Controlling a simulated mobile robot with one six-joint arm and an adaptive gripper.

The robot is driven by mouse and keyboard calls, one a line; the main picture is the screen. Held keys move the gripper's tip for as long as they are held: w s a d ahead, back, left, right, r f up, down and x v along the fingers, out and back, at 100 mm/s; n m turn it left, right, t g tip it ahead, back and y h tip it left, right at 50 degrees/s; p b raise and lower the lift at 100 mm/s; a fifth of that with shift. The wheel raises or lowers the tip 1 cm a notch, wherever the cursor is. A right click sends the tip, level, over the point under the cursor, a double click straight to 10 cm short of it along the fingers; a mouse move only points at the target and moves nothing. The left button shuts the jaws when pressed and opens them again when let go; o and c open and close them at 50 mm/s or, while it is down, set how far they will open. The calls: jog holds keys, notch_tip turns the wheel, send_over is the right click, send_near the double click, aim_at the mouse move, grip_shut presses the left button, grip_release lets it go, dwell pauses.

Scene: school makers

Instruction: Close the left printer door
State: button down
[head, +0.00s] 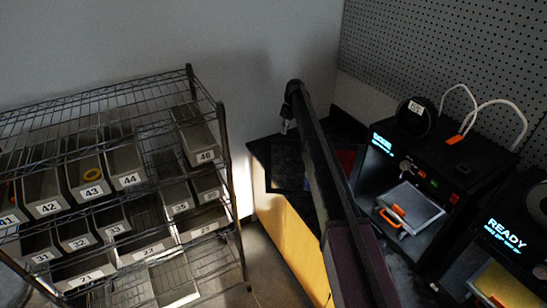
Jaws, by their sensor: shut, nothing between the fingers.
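The left printer (466,172) is a black box on the bench at the right, with a lit display at its upper left front. Its front shows open, with a grey plate and an orange handle (392,217) visible inside. A dark, thin panel (287,165) stands left of it, partly behind my arm; it may be the printer's door swung open, but I cannot tell for sure. My arm crosses the view in front of the bench. My gripper (286,124) hangs small and dark at the arm's far end, above and behind the dark panel, shut and empty.
A second printer (503,238) reading READY stands at the right edge. A wire rack (222,150) with numbered grey bins fills the left side. A yellow-sided cabinet (293,240) supports the bench. Bare floor shows between rack and cabinet. A pegboard (450,50) covers the back wall.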

aim_at(272, 155)
jog(key=shift+r, duration=0.1)
jog(key=shift+f, duration=0.2)
jog(key=s+a+f+b, duration=0.4)
jog(key=s+f+b, duration=0.2)
jog(key=f+b, duration=0.3)
jog(key=shift+s+a, duration=0.2)
jog(key=shift+a, duration=0.05)
dwell(1.0)
jog(key=shift+s, duration=0.2)
